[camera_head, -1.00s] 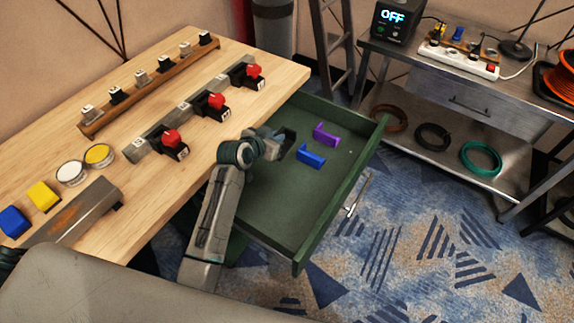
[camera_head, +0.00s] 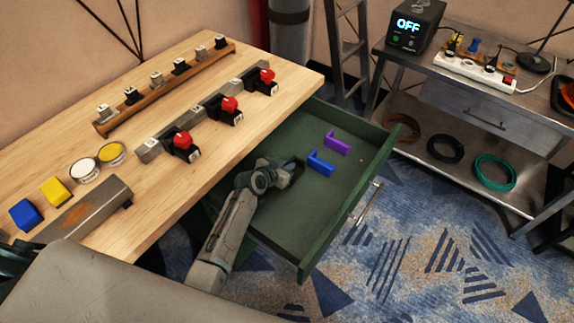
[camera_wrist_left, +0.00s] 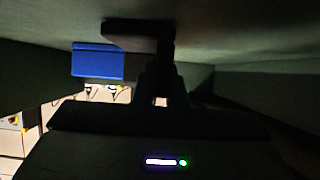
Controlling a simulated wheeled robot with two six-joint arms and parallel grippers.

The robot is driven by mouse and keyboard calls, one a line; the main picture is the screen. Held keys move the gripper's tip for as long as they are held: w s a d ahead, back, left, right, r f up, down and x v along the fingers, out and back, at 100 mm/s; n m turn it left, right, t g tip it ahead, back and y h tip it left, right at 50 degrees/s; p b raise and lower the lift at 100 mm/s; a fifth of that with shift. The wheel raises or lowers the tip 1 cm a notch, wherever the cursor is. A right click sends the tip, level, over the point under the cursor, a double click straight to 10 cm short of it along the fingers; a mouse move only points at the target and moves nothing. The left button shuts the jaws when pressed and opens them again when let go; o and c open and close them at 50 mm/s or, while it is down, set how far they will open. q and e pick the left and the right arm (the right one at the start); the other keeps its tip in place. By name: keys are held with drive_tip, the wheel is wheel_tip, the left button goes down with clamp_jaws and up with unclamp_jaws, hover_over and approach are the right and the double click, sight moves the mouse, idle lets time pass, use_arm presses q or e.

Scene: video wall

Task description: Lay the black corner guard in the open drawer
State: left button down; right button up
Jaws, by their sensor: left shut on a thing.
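The open green drawer (camera_head: 310,215) sticks out from under the wooden workbench. My left gripper (camera_head: 285,175) reaches into it and is shut on the black corner guard (camera_head: 297,164), which is mostly hidden by the fingers and dark against the drawer. In the left wrist view the guard (camera_wrist_left: 140,33) shows as a dark shape between the fingertips, close to the drawer floor. Whether it touches the floor I cannot tell. A blue corner guard (camera_head: 320,164) lies just right of it and also shows in the wrist view (camera_wrist_left: 98,62). My right gripper is out of view.
A purple corner guard (camera_head: 338,143) lies behind the blue one. The drawer's near part is bare. The workbench (camera_head: 130,205) carries red-knobbed switches (camera_head: 230,106), blue and yellow blocks, and a metal bar. A metal shelf unit (camera_head: 430,175) stands right.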

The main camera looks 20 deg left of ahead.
use_arm(q)
drive_tip(key=shift+f, duration=0.15)
drive_tip(key=c, duration=1.5)
unclamp_jaws()
drive_tip(key=shift+r, duration=0.2)
drive_tip(key=shift+v, duration=3.75)
